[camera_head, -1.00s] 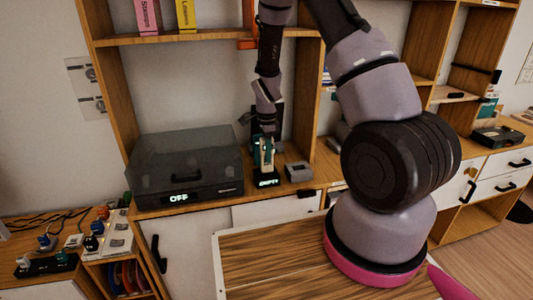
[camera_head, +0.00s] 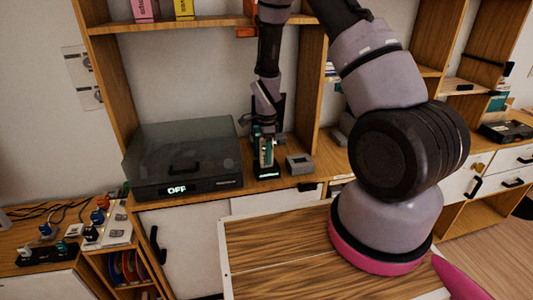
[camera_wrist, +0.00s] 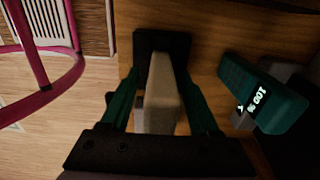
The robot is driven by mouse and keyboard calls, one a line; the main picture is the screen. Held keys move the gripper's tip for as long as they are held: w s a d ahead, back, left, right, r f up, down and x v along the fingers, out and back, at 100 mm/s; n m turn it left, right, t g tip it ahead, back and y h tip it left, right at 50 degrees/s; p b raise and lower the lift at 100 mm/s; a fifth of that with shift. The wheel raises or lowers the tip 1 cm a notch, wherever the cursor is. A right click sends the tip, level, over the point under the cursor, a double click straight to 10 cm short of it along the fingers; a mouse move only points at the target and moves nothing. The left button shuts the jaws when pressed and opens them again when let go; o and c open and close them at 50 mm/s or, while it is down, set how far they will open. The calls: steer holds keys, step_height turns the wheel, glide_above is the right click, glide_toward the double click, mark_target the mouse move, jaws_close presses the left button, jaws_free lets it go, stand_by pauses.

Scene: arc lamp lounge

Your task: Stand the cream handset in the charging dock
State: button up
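The cream handset (camera_wrist: 160,95) stands between the teal fingers of my gripper (camera_wrist: 160,85) in the wrist view. The fingers look shut on it. The handset's far end meets the black charging dock (camera_wrist: 180,42). In the head view my gripper (camera_head: 266,150) points down over the dock (camera_head: 267,172), which has a lit label too small to read. The fingers mostly hide the handset there. How deep it sits in the dock is hidden.
A dark-lidded turntable (camera_head: 183,158) reading "OFF" sits on the left. A wooden shelf upright (camera_head: 309,95) rises close on the right.

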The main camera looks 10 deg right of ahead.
mark_target(262, 142)
step_height(262, 142, up, 8)
steer(key=shift+f, duration=0.1)
stand_by(0.4)
